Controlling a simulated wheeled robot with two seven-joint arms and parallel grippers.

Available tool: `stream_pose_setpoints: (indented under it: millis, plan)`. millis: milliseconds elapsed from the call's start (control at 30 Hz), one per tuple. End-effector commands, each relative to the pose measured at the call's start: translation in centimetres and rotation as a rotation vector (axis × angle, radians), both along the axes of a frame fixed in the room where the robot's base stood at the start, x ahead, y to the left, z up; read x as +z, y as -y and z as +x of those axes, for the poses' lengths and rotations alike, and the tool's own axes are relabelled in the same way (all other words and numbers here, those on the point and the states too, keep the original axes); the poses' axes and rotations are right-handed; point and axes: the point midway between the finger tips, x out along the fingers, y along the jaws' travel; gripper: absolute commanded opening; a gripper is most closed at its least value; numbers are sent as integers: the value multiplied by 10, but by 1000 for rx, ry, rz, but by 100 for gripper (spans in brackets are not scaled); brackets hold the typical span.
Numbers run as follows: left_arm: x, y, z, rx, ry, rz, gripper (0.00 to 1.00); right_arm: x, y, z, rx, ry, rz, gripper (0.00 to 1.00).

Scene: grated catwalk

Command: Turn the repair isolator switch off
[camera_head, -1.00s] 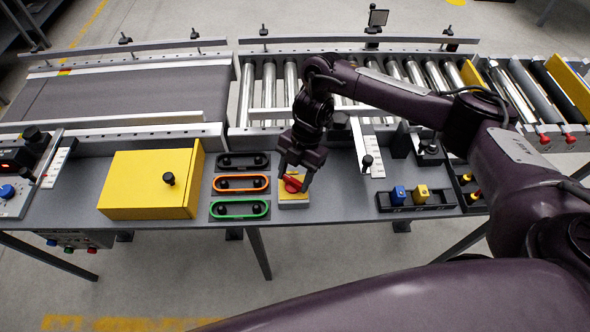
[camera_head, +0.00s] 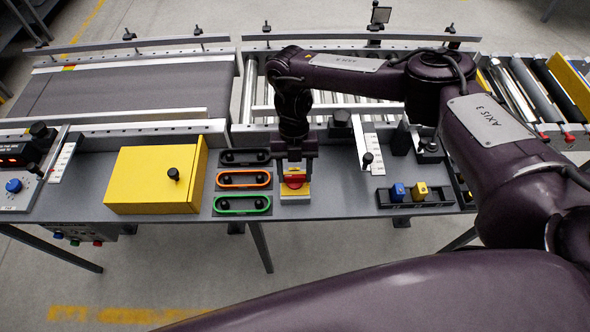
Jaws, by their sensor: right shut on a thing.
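The repair isolator switch is a yellow plate (camera_head: 296,190) with a red rotary handle (camera_head: 297,177), on the grey bench right of the coloured slotted plates. My right gripper (camera_head: 295,168) comes down over it from behind. Its jaws are shut on the red handle and hide part of it. The front of the handle and of the yellow plate shows below the fingers. The handle's exact angle is hard to read at this size. My left gripper is not in view.
A yellow box (camera_head: 150,180) with a black knob stands to the left. Black, orange (camera_head: 243,179) and green (camera_head: 242,204) slotted plates lie close beside the switch. A black tray (camera_head: 418,199) with blue and yellow blocks lies to the right. Conveyor rollers run behind.

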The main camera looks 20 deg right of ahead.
Motion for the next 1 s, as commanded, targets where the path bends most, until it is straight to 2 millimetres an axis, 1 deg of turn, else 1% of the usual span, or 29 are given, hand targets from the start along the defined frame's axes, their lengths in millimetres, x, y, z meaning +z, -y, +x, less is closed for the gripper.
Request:
stream_pose_setpoints:
  millis: [467,500,633,900,1000]
  plan:
    - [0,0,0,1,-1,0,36,0,0,0,15,0,1,30]
    - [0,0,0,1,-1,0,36,0,0,0,15,0,1,57]
    - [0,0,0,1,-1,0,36,0,0,0,14,0,0,74]
    - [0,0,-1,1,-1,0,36,0,0,0,13,0,1,75]
    - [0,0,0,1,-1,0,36,6,0,3,14,2,1,75]
